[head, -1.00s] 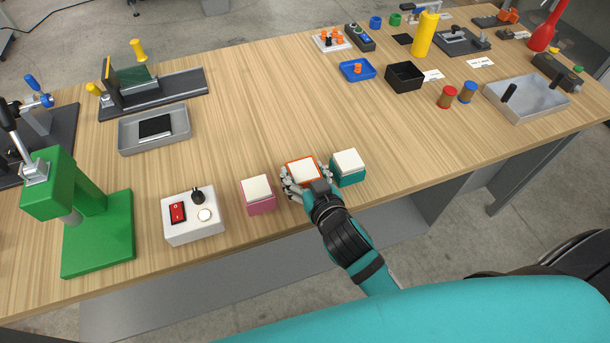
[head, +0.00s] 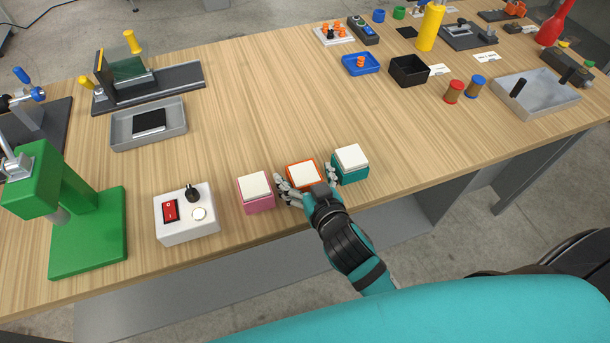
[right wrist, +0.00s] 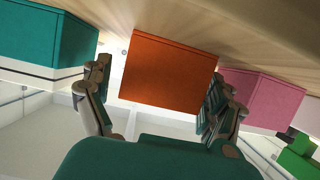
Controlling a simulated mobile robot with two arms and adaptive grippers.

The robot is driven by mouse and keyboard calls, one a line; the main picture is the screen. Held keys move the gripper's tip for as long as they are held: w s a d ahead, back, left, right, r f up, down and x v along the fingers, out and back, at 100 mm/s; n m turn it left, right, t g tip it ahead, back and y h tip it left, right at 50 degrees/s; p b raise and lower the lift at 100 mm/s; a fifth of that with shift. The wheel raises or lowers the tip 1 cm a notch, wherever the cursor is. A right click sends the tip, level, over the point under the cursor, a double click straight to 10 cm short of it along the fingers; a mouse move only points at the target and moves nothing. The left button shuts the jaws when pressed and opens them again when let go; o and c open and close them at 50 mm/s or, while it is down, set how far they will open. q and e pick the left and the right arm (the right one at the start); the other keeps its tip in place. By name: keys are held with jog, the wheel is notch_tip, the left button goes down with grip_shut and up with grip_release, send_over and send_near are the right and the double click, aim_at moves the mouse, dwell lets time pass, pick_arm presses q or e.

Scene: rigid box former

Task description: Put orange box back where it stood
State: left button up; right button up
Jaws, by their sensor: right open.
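The orange box (head: 303,174) has a white top and sits on the wooden table near its front edge, between the pink box (head: 256,191) and the teal box (head: 351,163). My right gripper (head: 306,183) is open around the orange box, with a finger on each side. In the right wrist view the orange box (right wrist: 167,72) lies between the spread fingers (right wrist: 155,100), with gaps showing at both sides. The teal box (right wrist: 45,38) and the pink box (right wrist: 260,97) flank it there. My left gripper is not in view.
A white switch box (head: 187,213) and a green press (head: 75,215) stand to the left. A grey tray (head: 149,124) lies behind them. A blue tray (head: 360,64) and a black bin (head: 408,72) are farther back. The table middle behind the boxes is clear.

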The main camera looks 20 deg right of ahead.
jog(key=shift+r, duration=0.3)
jog(key=p+v, duration=0.2)
jog(key=v, duration=0.9)
jog(key=shift+s+p, duration=0.35)
jog(key=shift+s, duration=0.1)
